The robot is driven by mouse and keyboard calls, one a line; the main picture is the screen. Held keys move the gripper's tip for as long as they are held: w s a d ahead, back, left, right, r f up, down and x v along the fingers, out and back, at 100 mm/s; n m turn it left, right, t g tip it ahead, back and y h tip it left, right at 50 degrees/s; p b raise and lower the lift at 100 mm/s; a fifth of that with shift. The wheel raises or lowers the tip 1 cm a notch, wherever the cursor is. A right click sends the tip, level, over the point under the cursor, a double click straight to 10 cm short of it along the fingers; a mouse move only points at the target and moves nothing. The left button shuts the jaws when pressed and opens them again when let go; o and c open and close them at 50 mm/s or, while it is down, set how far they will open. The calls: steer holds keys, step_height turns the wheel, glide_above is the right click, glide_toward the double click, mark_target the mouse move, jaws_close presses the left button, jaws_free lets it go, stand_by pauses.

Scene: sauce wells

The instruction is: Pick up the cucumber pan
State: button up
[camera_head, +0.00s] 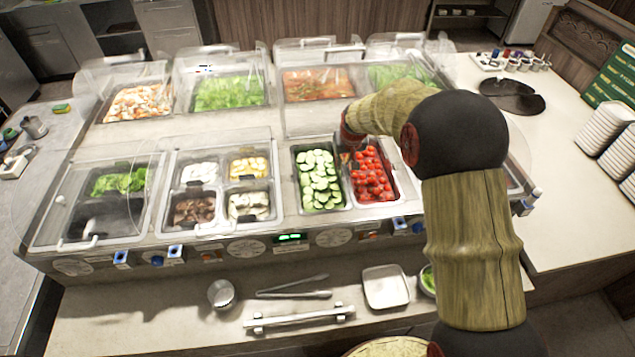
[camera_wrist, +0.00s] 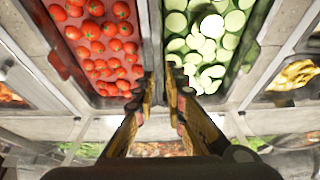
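The cucumber pan (camera_head: 296,182) is a dark-edged metal pan full of sliced cucumber, set in the front row of wells. It also shows at the upper right of the wrist view (camera_wrist: 246,68). The tomato pan (camera_wrist: 61,45) is beside it, on the right in the head view and on the left in the wrist view. My gripper (camera_wrist: 157,84) has its two fingers apart, over the strip between the two pans. Whether a finger touches the cucumber pan's rim is unclear. In the head view the fingertips are hidden.
Left of the cucumber pan are four small pans (camera_head: 222,183) under a clear guard. Covered wells of lettuce and other food (camera_head: 230,92) stand behind. Tongs (camera_head: 293,293), a white tray (camera_head: 386,287) and a metal cup (camera_head: 221,294) lie on the front ledge.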

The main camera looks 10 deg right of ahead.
steer(key=x, duration=0.4)
steer(key=shift+a+f, duration=0.15)
steer(key=shift+f, duration=0.3)
steer(key=shift+s, duration=0.1)
steer(key=shift+c, duration=0.5)
jaws_close()
steer(key=shift+r, duration=0.2)
steer(key=shift+r, duration=0.15)
